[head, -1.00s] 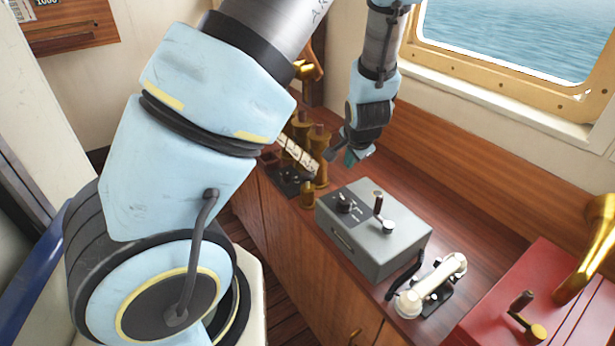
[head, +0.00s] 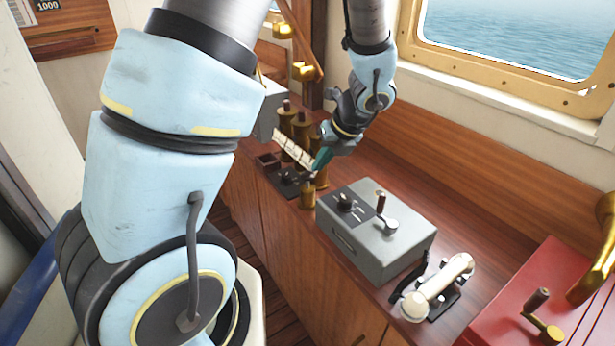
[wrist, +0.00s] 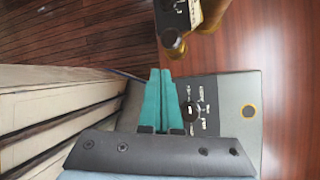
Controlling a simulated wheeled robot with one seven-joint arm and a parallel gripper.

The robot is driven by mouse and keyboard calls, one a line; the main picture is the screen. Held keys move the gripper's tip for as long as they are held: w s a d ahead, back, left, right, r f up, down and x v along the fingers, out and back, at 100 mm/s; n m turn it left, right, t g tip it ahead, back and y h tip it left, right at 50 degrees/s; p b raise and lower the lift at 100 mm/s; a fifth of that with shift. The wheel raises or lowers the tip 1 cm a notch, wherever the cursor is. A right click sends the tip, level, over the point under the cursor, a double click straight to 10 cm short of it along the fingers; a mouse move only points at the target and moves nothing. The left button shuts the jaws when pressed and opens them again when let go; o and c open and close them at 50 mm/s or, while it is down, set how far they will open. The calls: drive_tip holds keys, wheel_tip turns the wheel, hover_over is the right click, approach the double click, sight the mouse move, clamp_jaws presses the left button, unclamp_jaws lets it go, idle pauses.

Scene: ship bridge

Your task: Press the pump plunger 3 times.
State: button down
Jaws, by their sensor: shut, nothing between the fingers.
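Several brass cylinders (head: 302,130) with dark knobs stand on the wooden counter, partly behind my gripper. A short brass post (head: 308,194) stands in front of them. I cannot tell for sure which of these is the pump plunger. My gripper (head: 321,161) is shut and empty, its teal fingers pointing down and left in front of the brass group. In the wrist view the shut teal fingers (wrist: 159,78) overlap the edge of the grey box, and a brass piece (wrist: 173,42) shows beyond the tips. Contact with the brass cannot be made out.
A grey box (head: 370,245) with a knob and lever stands to the right of the brass group. A white handset (head: 440,286) and a red cabinet (head: 510,310) with brass handles are further right. Bare counter lies along the wall behind the box.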

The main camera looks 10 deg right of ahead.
drive_tip(key=w+a+r+m+t+y, duration=0.1)
drive_tip(key=w+r+m+t, duration=0.2)
drive_tip(key=w+r+m, duration=0.2)
drive_tip(key=shift+w+a+t+b, duration=0.35)
drive_tip(key=shift+w+t, duration=0.05)
drive_tip(key=shift+f, duration=0.1)
drive_tip(key=b, duration=0.7)
hover_over(310, 176)
wheel_tip(310, 176, down, 7)
drive_tip(key=shift+r, duration=0.1)
drive_tip(key=shift+f+b, duration=0.45)
drive_tip(key=shift+f, duration=0.45)
drive_tip(key=shift+f, duration=0.1)
idle(0.6)
drive_tip(key=shift+f, duration=0.3)
